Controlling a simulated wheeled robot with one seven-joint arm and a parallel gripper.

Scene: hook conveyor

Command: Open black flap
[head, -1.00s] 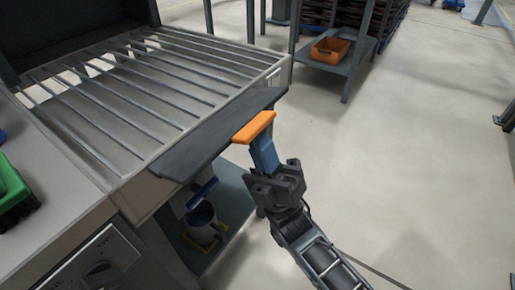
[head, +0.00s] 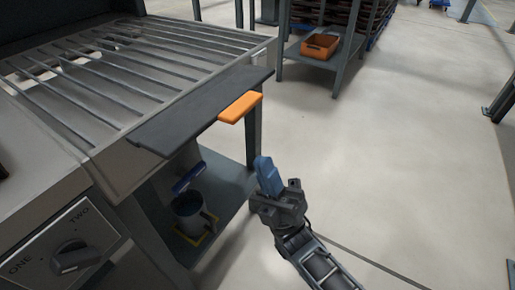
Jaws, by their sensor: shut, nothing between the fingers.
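The black flap (head: 190,112) sticks out roughly level from the front edge of the machine's slatted rack in the head view. Its orange handle (head: 241,107) is on the flap's outer edge. My gripper (head: 264,164) has blue fingers and is below and to the right of the handle in the picture, apart from it. The fingers are shut and empty. Nothing covers the handle.
A control panel with a dial (head: 75,257) is at the lower left. Below the flap, a grey container (head: 193,214) stands on a lower shelf (head: 222,195). An orange bin (head: 320,46) sits on a rack at the back.

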